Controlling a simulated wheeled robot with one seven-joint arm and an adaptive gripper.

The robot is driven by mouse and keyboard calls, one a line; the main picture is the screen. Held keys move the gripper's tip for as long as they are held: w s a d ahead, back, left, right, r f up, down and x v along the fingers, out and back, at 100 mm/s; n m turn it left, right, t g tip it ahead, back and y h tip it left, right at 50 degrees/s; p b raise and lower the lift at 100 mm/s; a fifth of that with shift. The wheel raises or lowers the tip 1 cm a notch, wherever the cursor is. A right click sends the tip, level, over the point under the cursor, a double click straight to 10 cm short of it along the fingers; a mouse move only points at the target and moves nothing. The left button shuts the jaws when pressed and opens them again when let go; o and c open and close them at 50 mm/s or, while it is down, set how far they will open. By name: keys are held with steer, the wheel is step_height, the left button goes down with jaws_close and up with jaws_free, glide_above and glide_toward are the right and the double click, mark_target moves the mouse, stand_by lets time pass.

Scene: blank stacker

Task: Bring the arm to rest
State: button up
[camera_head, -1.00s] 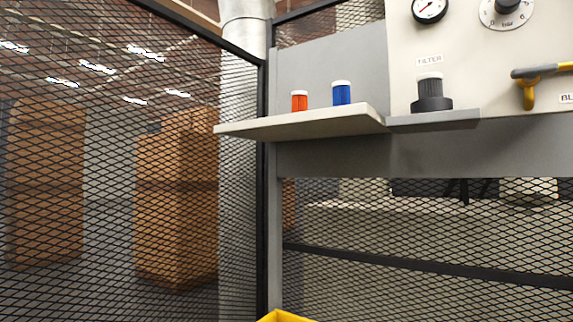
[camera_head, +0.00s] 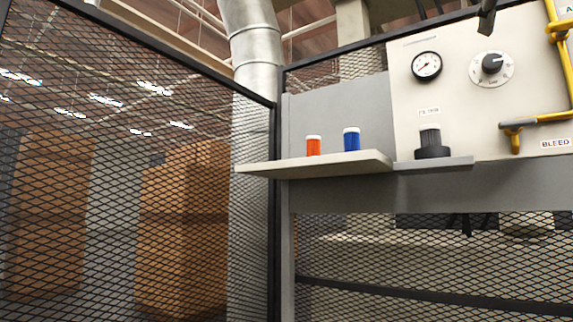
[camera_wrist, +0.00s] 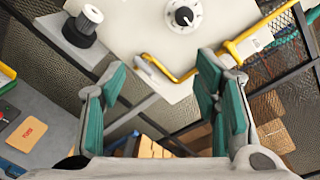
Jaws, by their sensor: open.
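My gripper (camera_wrist: 165,110) shows in the wrist view with its two green-padded fingers spread apart and nothing between them. Beyond the fingers is the pale panel (camera_wrist: 140,25) with a dial and a yellow pipe (camera_wrist: 215,55). In the head view no gripper fingers can be made out; a dark part at the top right edge (camera_head: 487,17) may belong to my arm, but I cannot tell.
An orange canister (camera_head: 313,146) and a blue canister (camera_head: 351,139) stand on a shelf (camera_head: 330,164). A black filter (camera_head: 431,143) sits beside them under a gauge (camera_head: 426,66). Mesh fencing (camera_head: 130,120) closes off the left, with stacked boxes (camera_head: 180,225) behind it.

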steer(key=a+f+n+g+y+p, duration=0.25)
steer(key=f+n, duration=0.65)
steer(key=f, duration=0.5)
steer(key=a+f+n+g+y+p, duration=0.1)
steer(key=a+f+n+g+y, duration=0.15)
steer(key=f+n, duration=0.85)
steer(key=s+a+f+n+g+y, duration=0.1)
steer(key=s+f+n, duration=0.3)
steer(key=f, duration=0.6)
steer(key=s+a+f+n+g+y+p, duration=0.1)
steer(key=s+a+f+n+g, duration=0.1)
steer(key=f, duration=0.8)
steer(key=s+a+f+n+g+y+p, duration=0.1)
steer(key=s+a+f+n+g+y, duration=0.1)
steer(key=s+a+f+n, duration=0.2)
steer(key=s+f+n, duration=0.3)
steer(key=f, duration=0.3)
steer(key=shift+s+f, duration=0.35)
steer(key=shift+s, duration=0.05)
